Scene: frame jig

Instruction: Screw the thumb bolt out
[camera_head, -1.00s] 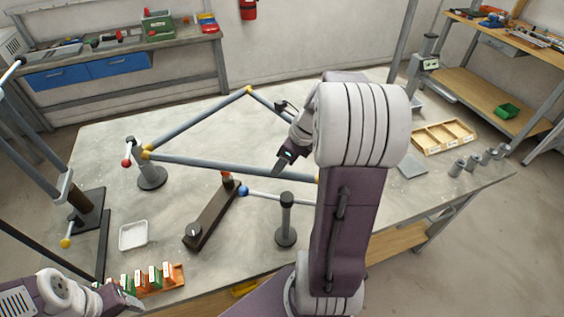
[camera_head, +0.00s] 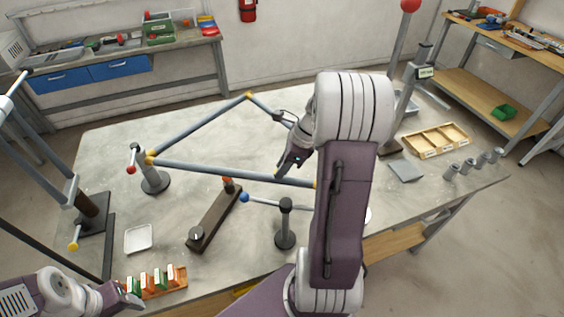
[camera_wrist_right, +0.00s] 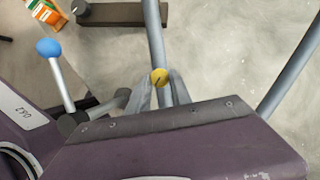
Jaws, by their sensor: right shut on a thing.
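The triangular frame of grey tubes (camera_head: 235,170) with yellow joints lies raised over the table. My right gripper (camera_head: 279,175) reaches down to its front tube near the right corner. In the right wrist view, its fingers (camera_wrist_right: 161,92) are closed about a small yellow round piece with a dark slot (camera_wrist_right: 159,77), which I take for the thumb bolt. It sits at the tube; its shank is hidden. In the head view I cannot make out the bolt apart from the gripper. My left gripper (camera_head: 134,303) is at the lower left, its fingertips too small to judge.
A blue-ball lever (camera_head: 244,197) and its post (camera_head: 286,225) stand close in front of the frame. A red-ball clamp (camera_head: 131,169) stands at the left corner. A white tray (camera_head: 138,239) and a wooden compartment box (camera_head: 436,140) are on the table. The front middle is mostly free.

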